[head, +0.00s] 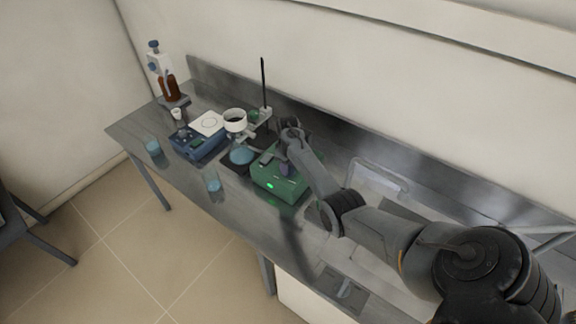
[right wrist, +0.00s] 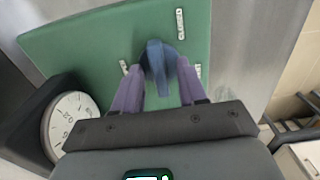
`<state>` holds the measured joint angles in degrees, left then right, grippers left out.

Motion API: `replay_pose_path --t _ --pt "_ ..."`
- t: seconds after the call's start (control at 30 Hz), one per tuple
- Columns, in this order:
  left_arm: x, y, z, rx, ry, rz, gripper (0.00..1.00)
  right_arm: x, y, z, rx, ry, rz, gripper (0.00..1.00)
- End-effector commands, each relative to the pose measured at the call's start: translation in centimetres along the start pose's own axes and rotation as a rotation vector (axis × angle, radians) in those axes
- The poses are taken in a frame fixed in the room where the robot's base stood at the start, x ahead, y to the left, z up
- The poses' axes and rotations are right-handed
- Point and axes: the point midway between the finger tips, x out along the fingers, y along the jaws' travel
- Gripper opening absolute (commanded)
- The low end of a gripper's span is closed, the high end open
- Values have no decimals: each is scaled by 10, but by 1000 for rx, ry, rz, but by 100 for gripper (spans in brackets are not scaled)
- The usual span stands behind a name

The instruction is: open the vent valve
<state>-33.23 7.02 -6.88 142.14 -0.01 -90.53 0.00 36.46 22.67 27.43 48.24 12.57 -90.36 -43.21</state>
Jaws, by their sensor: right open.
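A green box-shaped pump unit (head: 268,187) with a lit green spot on its front stands on the steel bench. In the right wrist view its green top (right wrist: 80,45) carries a blue valve handle (right wrist: 156,60), which I take for the vent valve, with small white labels around it. My right gripper (right wrist: 160,72) is open over the green top. Its two purple fingers lie on either side of the blue handle; I cannot tell whether they touch it. In the head view the right gripper (head: 284,170) is above the pump and hides the handle. My left gripper is not in view.
A round white gauge (right wrist: 72,122) stands beside the pump. A sink with a faucet (head: 378,170) lies to the right.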

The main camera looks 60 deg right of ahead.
Motion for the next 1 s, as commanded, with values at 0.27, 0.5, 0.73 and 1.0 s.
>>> replay_pose_path --t 0.27,0.5,0.73,1.0 --pt "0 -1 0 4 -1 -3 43 0 0 0 0 0 0 38" --pt "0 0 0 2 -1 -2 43 0 0 0 0 0 0 2" --pt "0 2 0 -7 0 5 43 0 0 0 3 0 0 0" --pt "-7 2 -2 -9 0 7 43 -1 0 0 72 -1 -1 0"
